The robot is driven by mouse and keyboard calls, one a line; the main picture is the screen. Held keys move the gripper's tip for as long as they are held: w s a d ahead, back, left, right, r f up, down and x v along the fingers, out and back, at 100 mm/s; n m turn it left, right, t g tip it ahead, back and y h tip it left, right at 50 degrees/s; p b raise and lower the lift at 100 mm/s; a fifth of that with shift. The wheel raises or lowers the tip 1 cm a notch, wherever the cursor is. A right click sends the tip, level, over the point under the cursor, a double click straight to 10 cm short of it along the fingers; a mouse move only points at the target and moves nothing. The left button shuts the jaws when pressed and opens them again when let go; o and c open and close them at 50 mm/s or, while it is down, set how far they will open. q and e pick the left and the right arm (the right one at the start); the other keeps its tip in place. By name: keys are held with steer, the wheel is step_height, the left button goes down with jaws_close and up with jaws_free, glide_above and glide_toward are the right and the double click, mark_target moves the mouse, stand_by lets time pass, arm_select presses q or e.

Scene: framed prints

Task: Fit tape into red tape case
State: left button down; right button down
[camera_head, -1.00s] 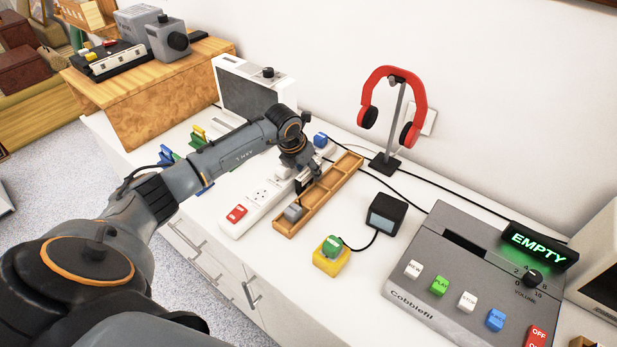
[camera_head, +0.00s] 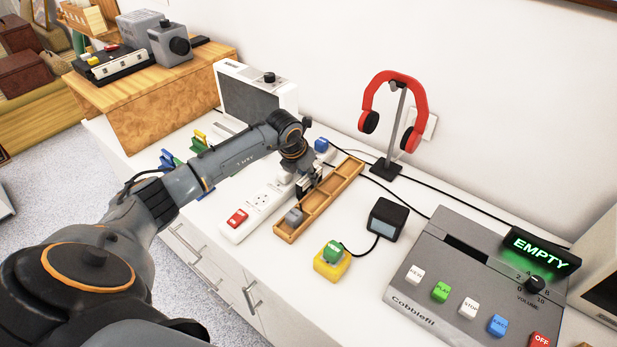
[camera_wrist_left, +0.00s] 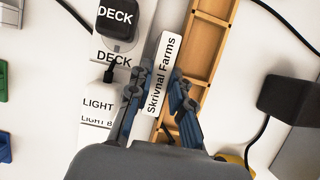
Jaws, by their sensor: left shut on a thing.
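My left gripper (camera_head: 308,190) is over the white power strip and the wooden tray's edge, in the middle of the head view. In the left wrist view its fingers (camera_wrist_left: 155,98) are shut on a white tape (camera_wrist_left: 161,72) labelled "Skrivnal Farms", with a finger on each side. The tape is hard to make out in the head view. I cannot make out a red tape case in either view. My right gripper is not in view.
The wooden tray (camera_head: 333,190) has several compartments and a grey block (camera_head: 294,216). Beside it lies the power strip (camera_head: 237,226) with plugs labelled "DECK" and "LIGHT". A headphone stand (camera_head: 386,166), a yellow-based green button (camera_head: 332,264) and a grey tape player (camera_head: 452,312) stand rightward.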

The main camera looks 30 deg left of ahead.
arm_select(q)
steer(key=shift+r, duration=0.45)
step_height(320, 180, up, 3)
steer(key=shift+s+f+b, duration=0.1)
steer(key=shift+b, duration=0.5)
steer(key=s+d+r+b, duration=0.2)
steer(key=s+d+r, duration=0.6)
steer(key=s, duration=0.3)
steer(key=shift+v, duration=0.75)
